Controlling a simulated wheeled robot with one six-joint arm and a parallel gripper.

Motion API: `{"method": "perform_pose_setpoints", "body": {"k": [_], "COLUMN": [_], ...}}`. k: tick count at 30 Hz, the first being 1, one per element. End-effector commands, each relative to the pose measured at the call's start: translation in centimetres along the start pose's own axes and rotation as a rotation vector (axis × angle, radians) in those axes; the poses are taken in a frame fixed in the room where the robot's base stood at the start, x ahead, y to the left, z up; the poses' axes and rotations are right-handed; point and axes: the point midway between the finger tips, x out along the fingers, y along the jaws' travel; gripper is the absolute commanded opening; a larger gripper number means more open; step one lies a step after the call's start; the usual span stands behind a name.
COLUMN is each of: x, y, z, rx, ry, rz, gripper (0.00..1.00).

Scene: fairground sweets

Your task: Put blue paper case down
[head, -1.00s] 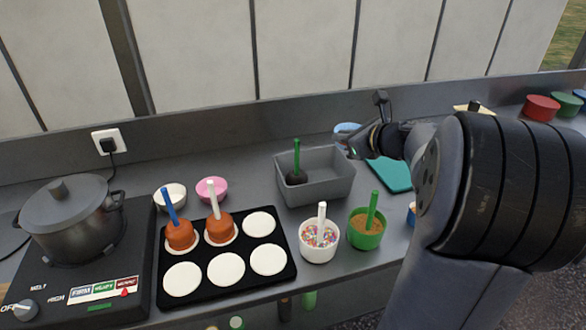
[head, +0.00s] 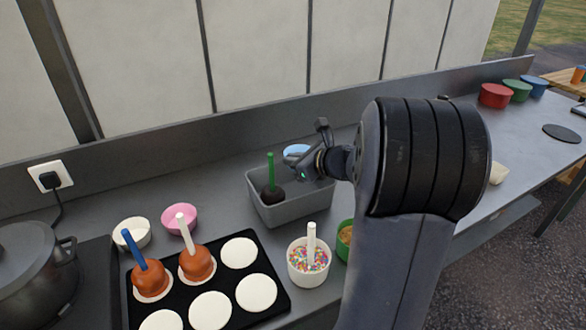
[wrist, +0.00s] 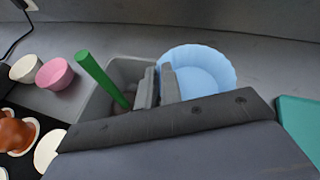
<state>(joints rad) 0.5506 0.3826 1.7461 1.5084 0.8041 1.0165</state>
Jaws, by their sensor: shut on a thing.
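The blue paper case (wrist: 203,72) is a light blue, fluted round cup, upright in the wrist view. My gripper (wrist: 158,84) is shut on its left wall, one finger outside and one inside. In the head view the case (head: 297,151) shows as a small blue patch behind my gripper (head: 303,164), above the back of the grey bin. Its base is hidden, so I cannot tell whether it touches the counter.
The grey bin (head: 283,212) holds a dark apple on a green stick (head: 271,172). White (head: 132,233) and pink (head: 180,219) cases stand at left. A teal cloth (wrist: 299,125) lies right. Bare counter shows behind the pink case.

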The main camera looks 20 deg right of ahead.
Motion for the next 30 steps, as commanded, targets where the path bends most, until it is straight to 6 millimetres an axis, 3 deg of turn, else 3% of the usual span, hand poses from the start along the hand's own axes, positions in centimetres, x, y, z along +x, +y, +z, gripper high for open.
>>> {"method": "perform_pose_setpoints", "body": {"k": [4,22,24,30], "x": [0.7,1.2,1.1,1.1], "y": [0.3,0.4,0.4,0.4], "z": [-1.6,-2.6,-2.5,-2.4], "rx": [0.001,0.0,0.0,0.0], "ry": [0.0,-0.001,-0.001,-0.001], "rz": [0.0,-0.001,-0.001,-0.001], "gripper": [0.0,0.0,0.1,0.26]}}
